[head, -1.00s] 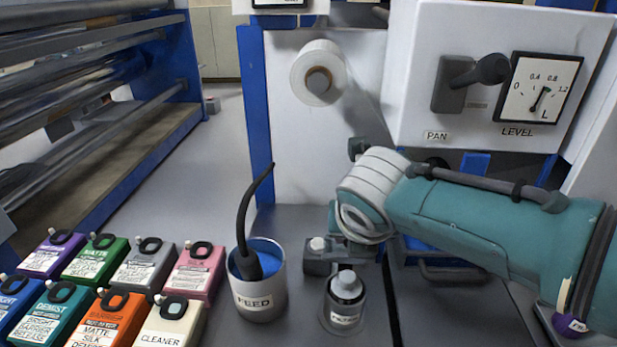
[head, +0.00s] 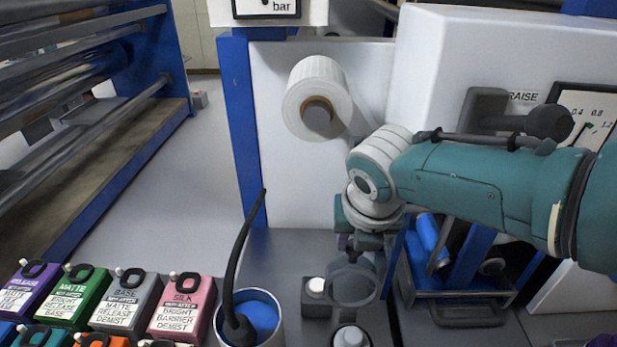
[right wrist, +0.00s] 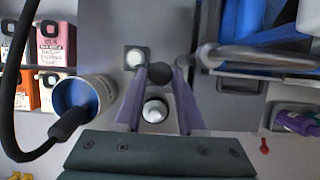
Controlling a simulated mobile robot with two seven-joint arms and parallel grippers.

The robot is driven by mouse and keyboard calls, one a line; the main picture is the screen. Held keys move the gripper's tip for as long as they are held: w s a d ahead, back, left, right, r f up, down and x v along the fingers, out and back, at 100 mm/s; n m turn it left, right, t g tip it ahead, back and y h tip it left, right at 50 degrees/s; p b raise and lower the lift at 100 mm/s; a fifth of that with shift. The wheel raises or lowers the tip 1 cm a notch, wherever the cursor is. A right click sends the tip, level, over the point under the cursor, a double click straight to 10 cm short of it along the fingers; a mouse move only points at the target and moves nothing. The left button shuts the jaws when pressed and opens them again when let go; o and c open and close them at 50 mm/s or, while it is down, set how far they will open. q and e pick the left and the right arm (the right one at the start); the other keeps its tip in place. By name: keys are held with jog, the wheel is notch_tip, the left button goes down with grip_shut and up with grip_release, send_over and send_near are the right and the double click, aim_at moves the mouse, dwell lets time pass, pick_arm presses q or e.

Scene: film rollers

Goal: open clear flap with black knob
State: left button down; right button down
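The clear round flap (head: 352,285) stands raised above the filter cup (head: 350,335), its greyish rim showing in the head view. Its black knob (right wrist: 160,74) shows in the right wrist view between the two purple fingertips of my right gripper (right wrist: 161,70), which appear to touch it on both sides. In the head view my right gripper (head: 358,242) points down just above the flap and partly hides the knob. The cup's pale cap (right wrist: 155,110) lies beneath, between the fingers. My left gripper is not in view.
A FEED pot (head: 275,335) with blue liquid and a black hose (head: 238,260) stands left of the cup. A small box with a white button (head: 316,290) is beside the flap. Coloured canisters (head: 183,305) fill the lower left. A grey handle (head: 468,315) lies to the right.

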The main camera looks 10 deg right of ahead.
jog(key=shift+w+d, duration=0.15)
jog(key=shift+w, duration=0.3)
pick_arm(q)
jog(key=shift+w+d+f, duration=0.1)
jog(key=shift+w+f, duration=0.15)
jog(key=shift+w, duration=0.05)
pick_arm(e)
jog(key=shift+d+f, duration=0.1)
jog(key=c, duration=0.9)
grip_release()
jog(key=shift+w, duration=0.15)
jog(key=shift+o, duration=0.7)
jog(key=shift+w, duration=0.1)
jog(key=shift+o, duration=1.4)
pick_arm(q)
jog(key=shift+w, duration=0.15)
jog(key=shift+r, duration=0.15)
